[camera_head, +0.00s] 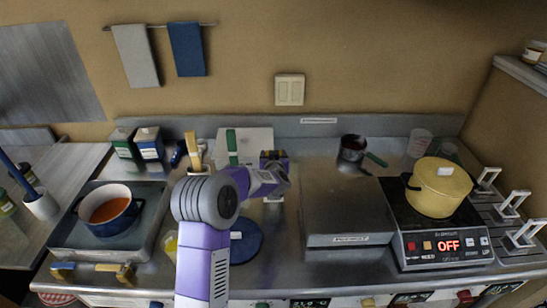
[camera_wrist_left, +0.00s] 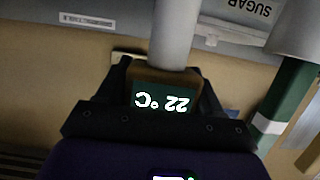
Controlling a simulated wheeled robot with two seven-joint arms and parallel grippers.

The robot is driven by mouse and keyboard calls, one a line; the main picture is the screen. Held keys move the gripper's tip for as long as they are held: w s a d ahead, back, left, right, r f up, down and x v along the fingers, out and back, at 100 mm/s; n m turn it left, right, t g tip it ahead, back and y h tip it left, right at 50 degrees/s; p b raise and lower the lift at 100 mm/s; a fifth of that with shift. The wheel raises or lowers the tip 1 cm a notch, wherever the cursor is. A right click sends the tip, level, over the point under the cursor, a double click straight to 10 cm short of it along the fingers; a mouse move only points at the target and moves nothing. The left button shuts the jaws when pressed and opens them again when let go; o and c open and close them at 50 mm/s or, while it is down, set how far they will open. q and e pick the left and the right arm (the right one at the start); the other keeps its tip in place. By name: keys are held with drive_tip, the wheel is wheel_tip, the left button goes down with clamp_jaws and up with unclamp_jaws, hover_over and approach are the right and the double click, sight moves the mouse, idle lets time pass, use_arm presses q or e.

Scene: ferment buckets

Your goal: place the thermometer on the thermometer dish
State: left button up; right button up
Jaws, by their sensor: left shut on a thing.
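My left gripper (camera_head: 273,158) is over the middle of the steel counter, and its fingers also show in the wrist view (camera_wrist_left: 163,82). It is shut on the thermometer (camera_wrist_left: 162,98), whose dark display reads 22 °C upside down. A pale grey rod (camera_wrist_left: 170,32) extends from it toward the top of the wrist view. In the head view the hand mostly hides the thermometer. A dark blue round dish (camera_head: 247,246) lies on the counter below and left of the hand, partly behind my arm. I cannot tell if it is the thermometer dish. My right gripper is out of view.
A grey flat-topped box (camera_head: 345,212) stands right of the hand. A yellow pot (camera_head: 438,188) sits on the hot plate at right. A blue pot (camera_head: 108,208) is at left. Behind the hand is a white board (camera_head: 255,143). A green-and-grey object (camera_wrist_left: 285,112) is close right in the wrist view.

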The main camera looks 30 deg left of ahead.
use_arm(q)
drive_tip(key=o, duration=1.6)
drive_tip(key=shift+f, duration=0.1)
drive_tip(key=shift+r, duration=0.2)
drive_tip(key=p+v, duration=0.1)
drive_tip(key=v, duration=1.1)
drive_tip(key=shift+r, duration=0.1)
